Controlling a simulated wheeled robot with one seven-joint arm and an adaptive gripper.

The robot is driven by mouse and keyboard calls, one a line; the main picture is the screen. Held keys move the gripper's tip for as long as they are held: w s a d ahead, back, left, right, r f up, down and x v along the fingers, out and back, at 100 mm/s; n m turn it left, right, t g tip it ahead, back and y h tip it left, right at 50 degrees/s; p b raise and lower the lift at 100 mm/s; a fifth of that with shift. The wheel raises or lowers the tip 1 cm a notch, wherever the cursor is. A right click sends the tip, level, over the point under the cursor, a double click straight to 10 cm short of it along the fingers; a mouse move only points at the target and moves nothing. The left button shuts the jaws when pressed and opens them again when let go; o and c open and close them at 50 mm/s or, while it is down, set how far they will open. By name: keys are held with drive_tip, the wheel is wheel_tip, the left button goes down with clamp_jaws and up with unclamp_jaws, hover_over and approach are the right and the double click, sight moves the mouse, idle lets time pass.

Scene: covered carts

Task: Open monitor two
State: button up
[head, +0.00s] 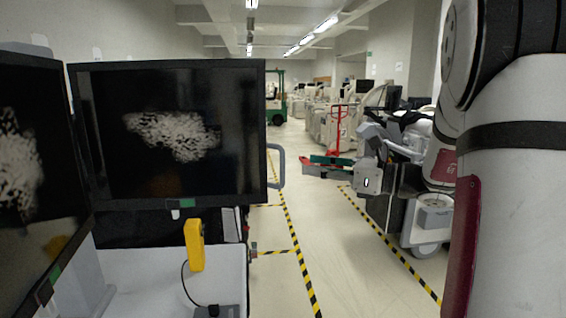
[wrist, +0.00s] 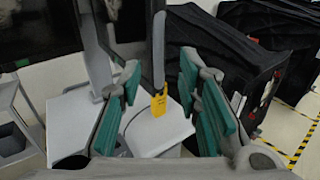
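Two black flat monitors stand on the cart at the left in the head view. One faces me (head: 170,175), with a white speckled picture. The other (head: 25,110) is at the far left, angled and cut off. A grey loop handle (head: 276,166) sticks out from the right edge of the facing monitor. My gripper (head: 306,166) is right of the handle, its teal fingers pointing left. In the wrist view my gripper (wrist: 160,75) is open, and a grey upright bar (wrist: 159,50), apparently the handle, shows between the fingers. Contact is not visible. No label shows which monitor is two.
A yellow handheld device (head: 194,245) hangs below the facing monitor, over the white cart top (head: 140,285). Black covered carts (wrist: 235,60) stand at the right in the wrist view. Yellow-black floor tape (head: 300,270) marks a clear aisle. A red pallet jack (head: 338,130) stands farther back.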

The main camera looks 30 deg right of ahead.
sight(282, 164)
drive_tip(key=x, duration=0.8)
drive_tip(key=shift+w+a+p, duration=0.2)
drive_tip(key=shift+a+p, duration=0.1)
drive_tip(key=shift+p, duration=0.05)
drive_tip(key=shift+c, duration=0.5)
clamp_jaws()
